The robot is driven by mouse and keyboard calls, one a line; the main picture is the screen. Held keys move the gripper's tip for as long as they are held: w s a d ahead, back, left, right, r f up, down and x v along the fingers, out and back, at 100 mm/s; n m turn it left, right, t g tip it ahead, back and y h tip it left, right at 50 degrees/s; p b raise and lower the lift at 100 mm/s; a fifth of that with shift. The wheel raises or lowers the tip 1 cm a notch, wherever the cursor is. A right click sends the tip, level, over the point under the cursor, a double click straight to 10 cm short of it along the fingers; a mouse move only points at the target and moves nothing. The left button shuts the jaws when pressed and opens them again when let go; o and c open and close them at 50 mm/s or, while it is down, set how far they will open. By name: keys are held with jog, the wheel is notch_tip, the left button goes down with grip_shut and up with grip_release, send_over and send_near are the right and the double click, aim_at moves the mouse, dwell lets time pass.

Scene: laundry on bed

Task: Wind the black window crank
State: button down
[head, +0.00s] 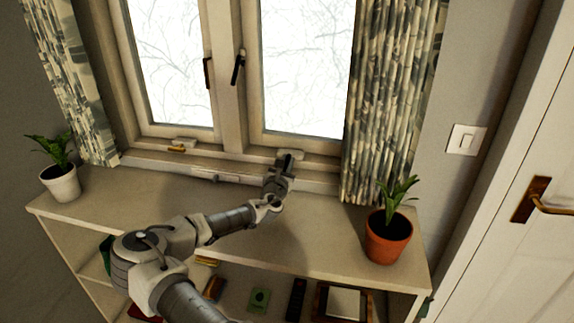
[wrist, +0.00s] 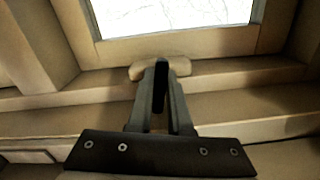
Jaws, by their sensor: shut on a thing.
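The black window crank (wrist: 160,85) shows in the wrist view as a dark narrow strip between my fingers, below its pale rounded mount (wrist: 180,67) on the window frame. In the head view the mount (head: 291,153) sits at the foot of the right window pane, and the crank there is mostly hidden by my gripper. My gripper (head: 286,163) is shut on the crank; its two fingers (wrist: 160,98) close around it from both sides in the wrist view.
A brass-coloured crank (head: 177,149) sits under the left pane. Two dark window handles (head: 238,68) are on the frame above. A terracotta potted plant (head: 388,238) stands on the shelf top (head: 320,225) at right, a white one (head: 61,183) at left. A patterned curtain (head: 395,100) hangs close on the right.

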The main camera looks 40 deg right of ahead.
jog(key=m+b, duration=0.3)
jog(key=shift+f, duration=0.25)
jog(key=m+b, duration=0.3)
jog(key=m, duration=0.1)
jog(key=shift+s+d+m, duration=0.1)
jog(key=shift+m, duration=0.3)
jog(key=m+b, duration=0.3)
jog(key=m, duration=0.1)
jog(key=shift+m+b, duration=0.8)
jog(key=shift+m, duration=1.2)
jog(key=c, duration=0.8)
grip_release()
jog(key=shift+c, duration=0.2)
